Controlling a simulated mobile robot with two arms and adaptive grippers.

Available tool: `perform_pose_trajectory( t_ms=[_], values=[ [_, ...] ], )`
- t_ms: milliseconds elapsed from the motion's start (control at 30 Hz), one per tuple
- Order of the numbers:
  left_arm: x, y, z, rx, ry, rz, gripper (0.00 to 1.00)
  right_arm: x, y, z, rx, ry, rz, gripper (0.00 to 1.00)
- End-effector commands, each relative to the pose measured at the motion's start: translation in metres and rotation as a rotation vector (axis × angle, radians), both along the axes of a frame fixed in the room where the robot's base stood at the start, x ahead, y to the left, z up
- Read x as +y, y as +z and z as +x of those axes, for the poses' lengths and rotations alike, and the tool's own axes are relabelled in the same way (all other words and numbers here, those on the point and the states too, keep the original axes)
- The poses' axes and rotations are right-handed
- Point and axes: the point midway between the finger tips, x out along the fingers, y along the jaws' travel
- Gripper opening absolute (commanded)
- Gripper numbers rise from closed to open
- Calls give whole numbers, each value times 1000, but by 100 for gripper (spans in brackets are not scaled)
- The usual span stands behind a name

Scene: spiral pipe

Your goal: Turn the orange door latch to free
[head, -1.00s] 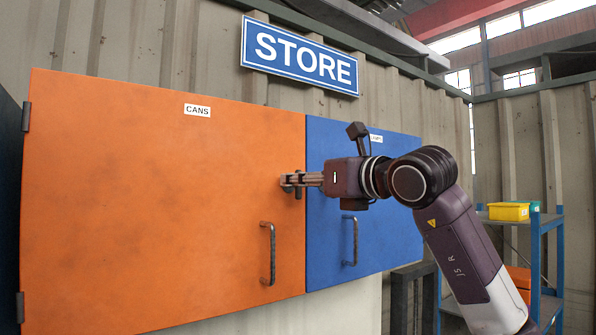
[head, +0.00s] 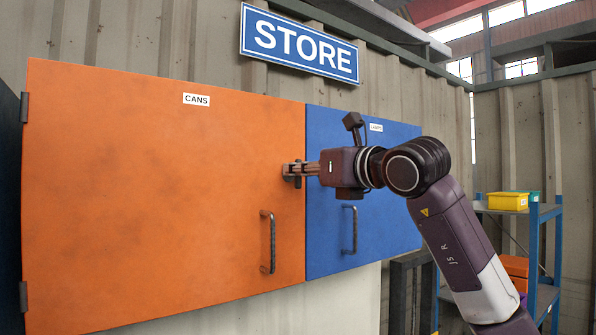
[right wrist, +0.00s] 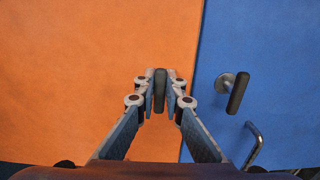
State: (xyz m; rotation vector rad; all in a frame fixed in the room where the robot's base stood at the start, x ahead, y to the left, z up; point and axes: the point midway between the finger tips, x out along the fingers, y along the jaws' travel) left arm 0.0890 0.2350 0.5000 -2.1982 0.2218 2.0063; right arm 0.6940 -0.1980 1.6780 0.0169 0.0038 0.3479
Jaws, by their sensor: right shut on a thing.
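The orange door (head: 150,200), labelled CANS, is shut flush beside the blue door (head: 385,215). Its small dark latch (right wrist: 160,90) is near the door's right edge and looks upright in the right wrist view. My right gripper (head: 292,173) reaches it from the right. In the right wrist view the two fingertips of the gripper (right wrist: 160,92) are on either side of the latch, shut on it. The fingers hide most of the latch in the head view. My left gripper is not in view.
The orange door has a bar handle (head: 268,242) below the latch. The blue door has its own handle (head: 350,230) and a dark, slightly tilted latch (right wrist: 237,92). A blue shelf rack (head: 535,250) with a yellow bin (head: 508,201) stands at the right.

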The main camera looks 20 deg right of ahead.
Motion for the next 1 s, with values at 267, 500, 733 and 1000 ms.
perform_pose_trajectory(
  t_ms=[267, 500, 733, 1000],
  values=[
    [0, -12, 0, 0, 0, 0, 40, -1, -2, 0, 39, 1, 113, 0],
    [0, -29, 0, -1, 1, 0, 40, -3, -3, 1, 108, 0, 307, 0],
    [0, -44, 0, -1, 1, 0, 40, -5, -3, 1, 182, 0, 513, 0],
    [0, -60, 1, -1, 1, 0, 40, -6, -4, 2, 270, 0, 753, 0]
  ],
)
